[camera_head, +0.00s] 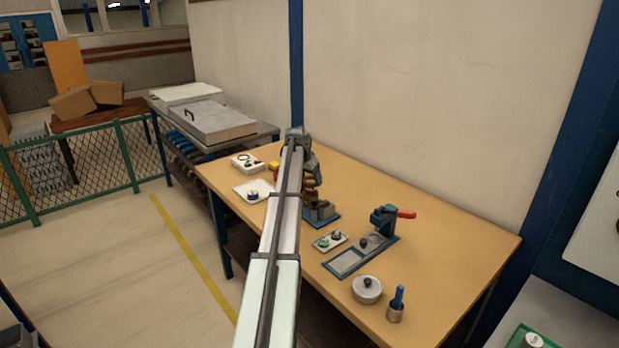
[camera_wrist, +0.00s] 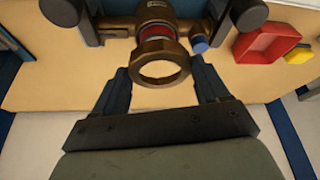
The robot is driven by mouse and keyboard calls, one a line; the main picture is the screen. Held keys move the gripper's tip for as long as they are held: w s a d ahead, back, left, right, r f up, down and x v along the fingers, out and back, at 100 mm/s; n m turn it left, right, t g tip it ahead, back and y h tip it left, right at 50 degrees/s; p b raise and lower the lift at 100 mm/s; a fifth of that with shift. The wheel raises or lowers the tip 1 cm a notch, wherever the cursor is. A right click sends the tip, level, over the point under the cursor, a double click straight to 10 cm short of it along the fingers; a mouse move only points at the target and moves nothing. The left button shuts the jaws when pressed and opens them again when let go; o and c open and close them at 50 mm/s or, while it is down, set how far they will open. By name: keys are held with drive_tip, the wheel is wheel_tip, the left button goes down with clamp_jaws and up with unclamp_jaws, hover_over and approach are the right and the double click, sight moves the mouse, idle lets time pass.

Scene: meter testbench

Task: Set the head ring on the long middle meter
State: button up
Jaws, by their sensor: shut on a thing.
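In the wrist view, my gripper (camera_wrist: 162,78) has its two dark fingers on either side of the bronze head ring (camera_wrist: 160,72), shut on it. The ring faces the camera with its hole open. Just beyond it is a bronze meter (camera_wrist: 155,12) with a pale label and a red band (camera_wrist: 153,33), between dark clamp parts of a stand. The ring overlaps the meter's near end in this view; I cannot tell if they touch. In the head view, a bronze and red part on a stand (camera_head: 312,182) shows beside my arm. The ring and fingertips cannot be made out there.
A blue knob (camera_wrist: 200,45), a red tray (camera_wrist: 270,43) and a yellow block (camera_wrist: 298,55) lie right of the ring. On the bench (camera_head: 450,240) stand a red-handled fixture (camera_head: 384,220), a round lidded pot (camera_head: 367,290) and a cup with a blue tool (camera_head: 396,312).

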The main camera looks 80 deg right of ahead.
sight(309, 187)
drive_tip(key=shift+f, duration=2.35)
idle(2.9)
drive_tip(key=o, duration=1.1)
drive_tip(key=shift+w, duration=0.1)
drive_tip(key=shift+c, duration=0.7)
drive_tip(key=shift+o, duration=0.7)
drive_tip(key=shift+r, duration=3.5)
